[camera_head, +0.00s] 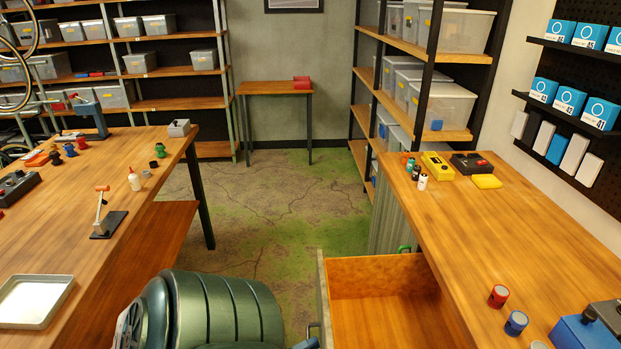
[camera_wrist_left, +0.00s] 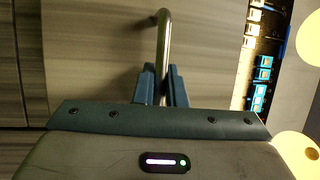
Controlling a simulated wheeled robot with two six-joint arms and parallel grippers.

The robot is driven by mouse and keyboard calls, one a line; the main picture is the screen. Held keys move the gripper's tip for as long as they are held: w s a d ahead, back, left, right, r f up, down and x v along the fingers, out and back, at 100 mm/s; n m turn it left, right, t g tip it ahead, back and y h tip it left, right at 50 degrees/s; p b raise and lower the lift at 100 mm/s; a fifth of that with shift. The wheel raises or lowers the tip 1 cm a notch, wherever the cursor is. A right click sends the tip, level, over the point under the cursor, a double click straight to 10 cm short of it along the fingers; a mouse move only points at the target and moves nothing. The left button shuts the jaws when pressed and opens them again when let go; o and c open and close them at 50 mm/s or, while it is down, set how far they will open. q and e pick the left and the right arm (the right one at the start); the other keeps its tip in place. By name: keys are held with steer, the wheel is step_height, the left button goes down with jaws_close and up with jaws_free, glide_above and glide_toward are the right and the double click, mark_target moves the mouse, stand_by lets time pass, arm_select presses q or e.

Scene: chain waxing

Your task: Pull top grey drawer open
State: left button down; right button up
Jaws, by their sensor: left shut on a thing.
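The top grey drawer (camera_head: 322,290) stands pulled out from the right-hand workbench. Its wooden inside shows and looks empty in the head view. In the left wrist view, its metal bar handle (camera_wrist_left: 163,40) sits on the streaked grey drawer front (camera_wrist_left: 95,50). My left gripper (camera_wrist_left: 160,88) is shut on this handle, with one blue finger on each side of the bar. In the head view, only a bit of my left gripper (camera_head: 311,338) shows by the drawer front at the bottom edge. My right gripper is not in view.
The right workbench (camera_head: 470,230) holds a red can (camera_head: 498,296), a blue can (camera_head: 516,322) and a yellow case (camera_head: 437,165). A left workbench (camera_head: 60,235) holds a metal tray (camera_head: 35,301) and tools. The floor (camera_head: 270,205) between the benches is clear.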

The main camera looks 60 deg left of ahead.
arm_select(q)
steer(key=c, duration=1.5)
jaws_free()
steer(key=s+f+b, duration=0.2)
steer(key=s+b, duration=0.1)
steer(key=s, duration=0.7)
steer(key=shift+s, duration=0.35)
